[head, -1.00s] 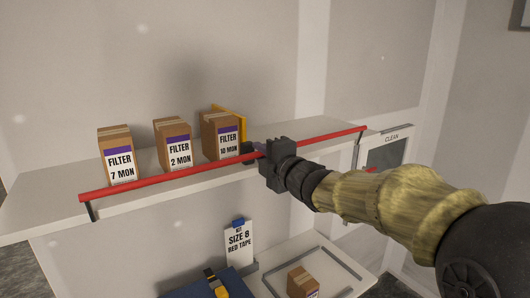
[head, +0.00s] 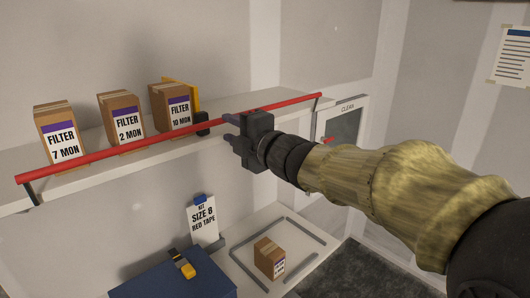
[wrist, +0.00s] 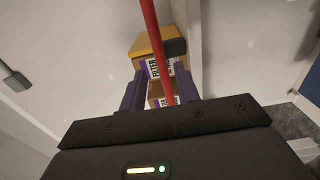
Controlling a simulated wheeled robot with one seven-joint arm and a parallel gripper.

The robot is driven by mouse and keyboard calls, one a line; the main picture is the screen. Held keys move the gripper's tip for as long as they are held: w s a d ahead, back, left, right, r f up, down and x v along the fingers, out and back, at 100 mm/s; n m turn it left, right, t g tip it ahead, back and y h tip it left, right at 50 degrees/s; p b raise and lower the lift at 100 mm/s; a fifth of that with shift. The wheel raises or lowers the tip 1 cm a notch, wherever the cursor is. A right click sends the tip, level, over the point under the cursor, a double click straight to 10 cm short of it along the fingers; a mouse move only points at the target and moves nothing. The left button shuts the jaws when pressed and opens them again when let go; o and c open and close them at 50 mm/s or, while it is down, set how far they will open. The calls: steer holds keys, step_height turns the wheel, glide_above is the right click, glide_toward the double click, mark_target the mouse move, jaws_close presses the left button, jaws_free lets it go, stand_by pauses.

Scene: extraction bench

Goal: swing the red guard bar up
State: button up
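The red guard bar (head: 110,153) runs along the front of the upper shelf, in front of the filter boxes. It also shows in the wrist view (wrist: 152,30), running between the fingers. My gripper (head: 230,130) is at the right-hand part of the bar. In the wrist view my gripper (wrist: 160,90) has its two dark fingers apart on either side of the bar, with visible gaps. The exact depth of the bar between the fingers is hard to tell.
Three filter boxes, 7 MON (head: 61,135), 2 MON (head: 122,122) and 10 MON (head: 172,108), stand on the shelf (head: 285,100) behind the bar. A yellow bracket (head: 196,95) stands beside the last. Below are a blue case (head: 170,278) and a small box (head: 269,258).

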steer(key=b+v, duration=0.2)
steer(key=v, duration=0.8)
steer(key=shift+d+b, duration=0.2)
steer(key=shift+b, duration=0.1)
steer(key=shift+s, duration=0.15)
